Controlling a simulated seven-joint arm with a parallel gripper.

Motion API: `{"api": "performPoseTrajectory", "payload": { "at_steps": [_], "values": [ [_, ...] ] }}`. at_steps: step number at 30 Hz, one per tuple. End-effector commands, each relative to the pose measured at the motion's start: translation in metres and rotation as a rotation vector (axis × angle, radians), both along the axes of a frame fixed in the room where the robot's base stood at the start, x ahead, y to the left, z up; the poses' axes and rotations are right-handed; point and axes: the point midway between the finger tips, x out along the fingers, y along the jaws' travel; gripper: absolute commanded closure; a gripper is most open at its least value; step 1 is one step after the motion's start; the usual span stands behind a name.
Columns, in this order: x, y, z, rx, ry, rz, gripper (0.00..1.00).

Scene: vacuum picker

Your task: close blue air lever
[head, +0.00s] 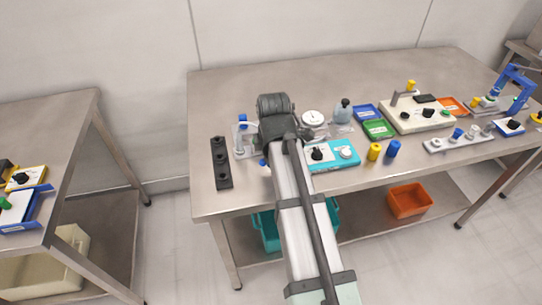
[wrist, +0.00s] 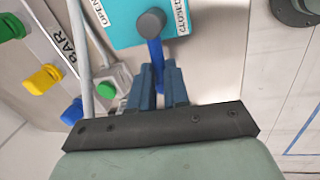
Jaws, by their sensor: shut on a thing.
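The blue air lever (wrist: 156,52) hangs from a dark grey round pivot (wrist: 151,23) on a teal panel in the wrist view. The teal panel (wrist: 125,33) carries an OPEN label at its left and a CLOSED label (wrist: 181,15) at its right. The lever points down in the picture, between the two labels. My gripper (wrist: 158,72) has its two blue-grey fingers on either side of the lever's lower end, shut on it. In the head view my arm and wrist hide the fingers and the lever.
A teal tray (head: 345,154), yellow cylinder (head: 374,151) and blue cylinder (head: 393,149) stand right of my arm. A black rack (head: 221,163) is at left. In the wrist view, a yellow knob (wrist: 44,78), green knobs and grey tubing lie left of the fingers.

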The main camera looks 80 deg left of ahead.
Motion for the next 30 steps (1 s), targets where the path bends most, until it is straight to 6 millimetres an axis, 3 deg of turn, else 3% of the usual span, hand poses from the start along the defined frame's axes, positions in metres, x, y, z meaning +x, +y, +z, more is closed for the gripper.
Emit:
{"api": "performPoseTrajectory", "payload": {
  "at_steps": [6, 16, 17, 24, 30],
  "values": [
    [-0.0035, -0.0052, 0.0001, 0.002, 0.009, 0.102, 1.0],
    [-0.0041, -0.0057, 0.0002, 0.002, 0.009, 0.121, 1.0],
    [-0.0041, -0.0058, 0.0002, 0.002, 0.009, 0.121, 0.83],
    [-0.003, -0.0058, 0.0, 0.0, 0.007, 0.119, 0.6],
    [-0.0019, -0.0058, 0.0, 0.0, 0.005, 0.116, 0.59]
  ]
}}
